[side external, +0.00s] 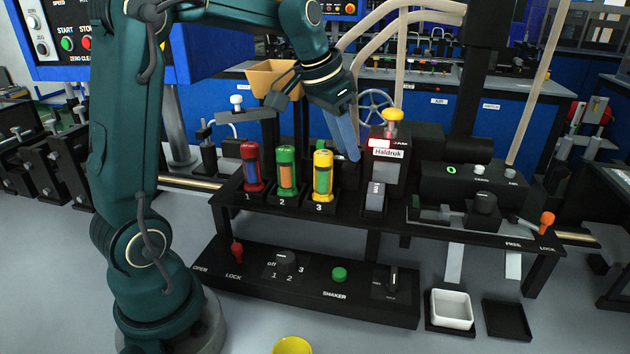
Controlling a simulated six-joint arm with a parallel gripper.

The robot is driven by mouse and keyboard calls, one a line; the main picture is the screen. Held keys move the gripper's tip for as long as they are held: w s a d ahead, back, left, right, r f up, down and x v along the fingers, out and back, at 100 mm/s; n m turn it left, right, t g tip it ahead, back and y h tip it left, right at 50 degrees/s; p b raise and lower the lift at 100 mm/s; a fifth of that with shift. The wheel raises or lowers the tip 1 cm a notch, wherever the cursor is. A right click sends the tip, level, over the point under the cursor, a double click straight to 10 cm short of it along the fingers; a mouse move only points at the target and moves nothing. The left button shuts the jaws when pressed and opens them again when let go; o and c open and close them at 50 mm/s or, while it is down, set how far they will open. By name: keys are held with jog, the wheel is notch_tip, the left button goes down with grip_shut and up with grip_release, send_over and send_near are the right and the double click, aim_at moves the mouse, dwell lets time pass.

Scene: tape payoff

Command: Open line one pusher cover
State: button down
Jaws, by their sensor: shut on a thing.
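My gripper (351,156) points down with its blue fingers just left of the unit labelled Haldruk (388,155). It is shut on a part at its fingertips. The fingers and dark shapes behind hide that part, so I cannot tell for sure that it is the line one pusher cover, or whether a cover is raised. The Haldruk unit has a yellow knob (392,115) on top and a red light. Three canisters stand in numbered places left of my gripper: red at 1 (251,167), green at 2 (287,171), yellow at 3 (322,175).
A tan hopper (271,77) is close left of my wrist. Pale hoses (403,50) hang to the right. A front control panel (310,285) has a red lever, selector and green button. An orange-tipped lever (546,222) and white tray (451,309) are at right.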

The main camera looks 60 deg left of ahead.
jog(key=c, duration=0.7)
grip_release()
jog(key=v, duration=0.5)
jog(key=shift+r, duration=0.1)
